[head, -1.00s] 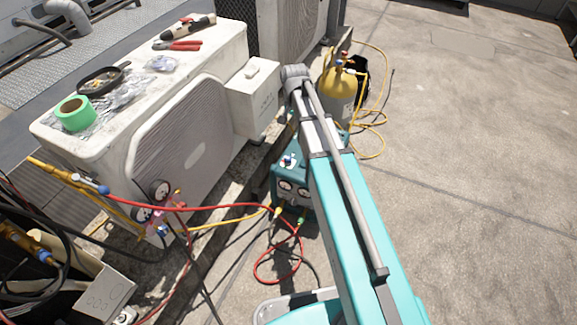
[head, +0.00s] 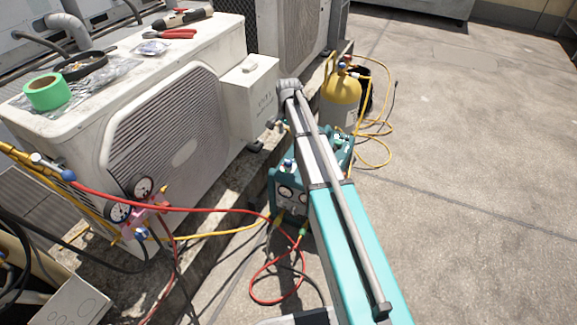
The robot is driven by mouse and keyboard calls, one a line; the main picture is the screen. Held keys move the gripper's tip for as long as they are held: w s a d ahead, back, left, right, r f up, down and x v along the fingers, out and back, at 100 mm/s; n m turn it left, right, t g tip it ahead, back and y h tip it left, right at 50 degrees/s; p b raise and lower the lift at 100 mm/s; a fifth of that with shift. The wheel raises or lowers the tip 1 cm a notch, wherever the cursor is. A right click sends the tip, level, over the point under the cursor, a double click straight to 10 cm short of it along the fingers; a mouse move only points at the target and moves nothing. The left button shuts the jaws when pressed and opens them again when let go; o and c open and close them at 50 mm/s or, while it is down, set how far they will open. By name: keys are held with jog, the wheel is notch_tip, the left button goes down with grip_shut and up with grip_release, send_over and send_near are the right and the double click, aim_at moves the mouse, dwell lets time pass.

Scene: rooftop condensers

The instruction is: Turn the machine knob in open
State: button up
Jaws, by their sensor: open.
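The teal machine (head: 276,178) stands on the roof beside the condenser, partly hidden behind my arm. Its panel carries round gauges (head: 286,192). A small blue-topped knob (head: 288,165) shows on its upper face. I cannot read any label, so I cannot tell which knob is marked in or how it is set. A yellow hose end (head: 279,216) and a green hose end (head: 303,231) meet its lower front. My arm crosses in front of the machine's right part. My gripper cannot be made out; the arm seems to hide it.
A white condenser (head: 190,75) stands at left, with green tape (head: 46,92) and tools on top. A gauge manifold (head: 146,212) hangs before it. A red hose (head: 215,210) crosses toward the machine. A yellow cylinder (head: 341,97) stands behind. The roof at right is clear.

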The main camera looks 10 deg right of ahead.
aim_at(288, 161)
jog(key=shift+f, duration=0.2)
dwell(0.4)
notch_tip(288, 161, down, 13)
jog(key=b, duration=1.3)
jog(key=shift+f+b, duration=0.2)
jog(key=shift+b, duration=0.2)
grip_shut()
dwell(0.3)
